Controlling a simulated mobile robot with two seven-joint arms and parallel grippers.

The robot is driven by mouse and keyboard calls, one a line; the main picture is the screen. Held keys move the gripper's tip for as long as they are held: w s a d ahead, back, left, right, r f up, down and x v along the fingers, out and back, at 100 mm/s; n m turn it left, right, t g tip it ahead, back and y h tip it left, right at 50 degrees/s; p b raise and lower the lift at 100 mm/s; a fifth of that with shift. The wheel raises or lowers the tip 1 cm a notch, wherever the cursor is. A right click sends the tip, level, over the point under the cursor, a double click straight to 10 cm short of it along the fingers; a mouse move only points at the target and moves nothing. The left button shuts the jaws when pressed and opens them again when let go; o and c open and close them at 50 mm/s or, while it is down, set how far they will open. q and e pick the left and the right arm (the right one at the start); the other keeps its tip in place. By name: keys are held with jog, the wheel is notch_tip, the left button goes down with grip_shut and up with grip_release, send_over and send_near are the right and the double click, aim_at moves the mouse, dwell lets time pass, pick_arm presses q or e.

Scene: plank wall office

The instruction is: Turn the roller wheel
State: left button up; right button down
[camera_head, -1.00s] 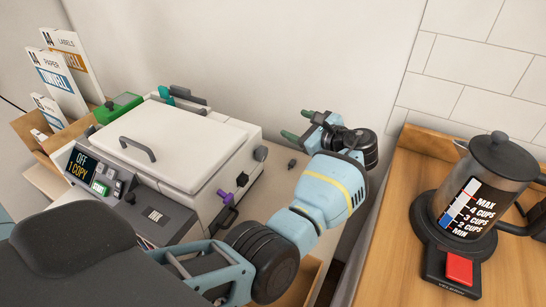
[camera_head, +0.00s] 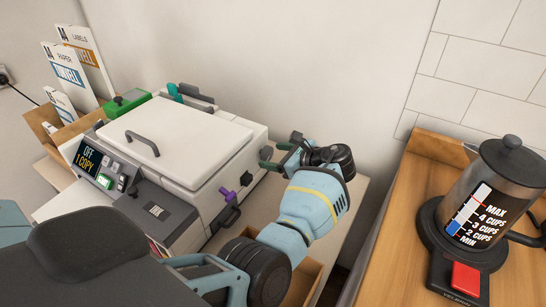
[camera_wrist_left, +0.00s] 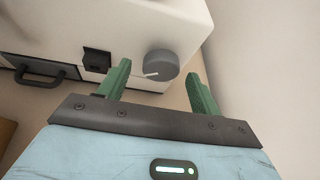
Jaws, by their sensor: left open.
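The roller wheel is a grey round knob with a pale line across its face. In the left wrist view the roller wheel (camera_wrist_left: 162,65) is on the side of the white copier (camera_wrist_left: 110,20), between my two green fingertips. My left gripper (camera_head: 271,156) is open beside the copier's right side in the head view. The roller wheel (camera_head: 266,153) shows there only as a small dark shape, partly covered by the fingers. In the wrist view my left gripper (camera_wrist_left: 158,70) has a gap on each side of the wheel, wider on the right. My right gripper is out of view.
The copier's display (camera_head: 89,157) reads OFF, 1 COPY. A wall stands close behind. A coffee press (camera_head: 487,200) stands on the wooden counter (camera_head: 400,250) at right.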

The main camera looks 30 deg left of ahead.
pick_arm(q)
jog(key=shift+a+f, duration=0.3)
jog(key=shift+a, duration=0.5)
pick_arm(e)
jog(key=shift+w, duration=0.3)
pick_arm(q)
jog(key=shift+c, duration=0.2)
jog(key=c, duration=0.9)
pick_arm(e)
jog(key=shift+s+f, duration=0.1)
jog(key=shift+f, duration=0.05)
pick_arm(q)
jog(key=shift+r, duration=0.1)
jog(key=shift+n+t+p, duration=0.55)
jog(key=shift+n+t, duration=0.05)
jog(key=shift+n, duration=0.3)
jog(key=shift+n+t+y, duration=0.3)
jog(key=shift+n+t, duration=0.2)
jog(key=shift+n, duration=0.2)
jog(key=shift+s+f+n+t, duration=0.1)
jog(key=shift+f+n+t, duration=0.1)
jog(key=shift+n+t, duration=0.45)
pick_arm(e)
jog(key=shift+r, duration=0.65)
